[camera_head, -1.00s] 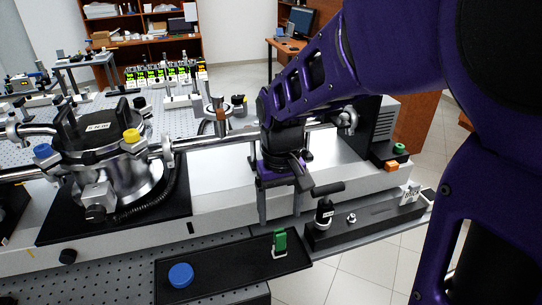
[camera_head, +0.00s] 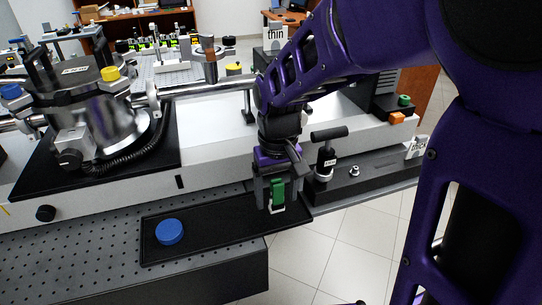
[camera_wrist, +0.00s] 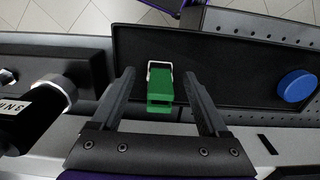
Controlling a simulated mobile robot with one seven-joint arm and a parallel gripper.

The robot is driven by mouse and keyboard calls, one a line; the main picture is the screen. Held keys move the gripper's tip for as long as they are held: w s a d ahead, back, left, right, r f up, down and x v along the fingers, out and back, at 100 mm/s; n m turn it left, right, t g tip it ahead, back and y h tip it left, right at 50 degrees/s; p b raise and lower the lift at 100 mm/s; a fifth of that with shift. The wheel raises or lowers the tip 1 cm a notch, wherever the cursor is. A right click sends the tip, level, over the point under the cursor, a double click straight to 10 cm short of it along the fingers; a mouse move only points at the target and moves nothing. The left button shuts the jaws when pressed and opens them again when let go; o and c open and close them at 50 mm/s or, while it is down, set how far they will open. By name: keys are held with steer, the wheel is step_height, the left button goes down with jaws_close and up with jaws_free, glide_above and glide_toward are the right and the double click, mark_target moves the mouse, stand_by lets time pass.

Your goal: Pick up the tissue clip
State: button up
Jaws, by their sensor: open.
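The tissue clip is most likely the green clip with a white, bracket-like end (camera_head: 278,190), standing at the right end of a black tray (camera_head: 205,220). In the wrist view the green clip (camera_wrist: 160,92) lies between the two fingers, with a gap to each. My gripper (camera_head: 278,203) is open and low over the tray, its fingers on either side of the clip. It also shows in the wrist view (camera_wrist: 159,76). I cannot tell from these views whether a finger touches the clip or the tray.
A blue round cap (camera_head: 169,232) lies at the tray's left, well away from my gripper. Close on the right stands a black handled tool (camera_head: 325,160) on a black block. The silver chamber (camera_head: 95,120) is at the left. The tray's middle is clear.

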steer(key=shift+f+b, duration=0.4)
steer(key=shift+f, duration=0.55)
steer(key=shift+r, duration=0.1)
steer(key=shift+c, duration=0.3)
jaws_close()
